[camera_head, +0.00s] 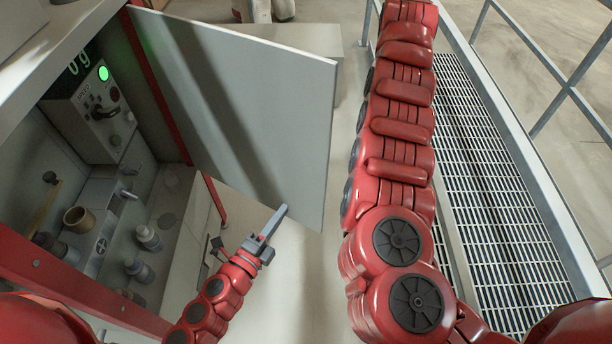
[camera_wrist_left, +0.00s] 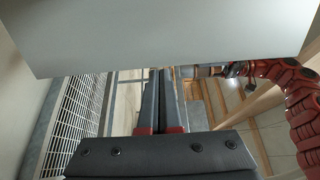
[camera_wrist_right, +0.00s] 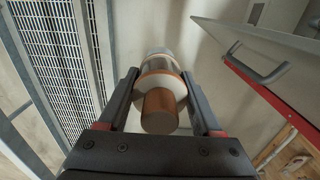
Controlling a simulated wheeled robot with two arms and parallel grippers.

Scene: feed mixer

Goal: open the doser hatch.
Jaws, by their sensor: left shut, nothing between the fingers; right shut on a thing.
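A large flat grey panel (camera_head: 250,105), which looks like the hatch, stands swung out from the red-framed cabinet. It also shows across the top of the left wrist view (camera_wrist_left: 160,35). In the right wrist view a grey bar handle (camera_wrist_right: 262,70) shows by a panel (camera_wrist_right: 270,40) at the upper right. My left gripper (camera_head: 282,212) is shut and empty, near the panel's lower edge; I cannot tell if they touch. My right gripper (camera_wrist_right: 162,78) is outside the head view; in its wrist view it is shut on a white and copper-brown cylinder (camera_wrist_right: 160,100).
The cabinet's inside holds a control box (camera_head: 95,110) with a lit green lamp (camera_head: 103,73), a brass-coloured cup (camera_head: 79,219) and several knobs. A grated walkway (camera_head: 500,200) with railings runs along the right. Floor shows below the panel.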

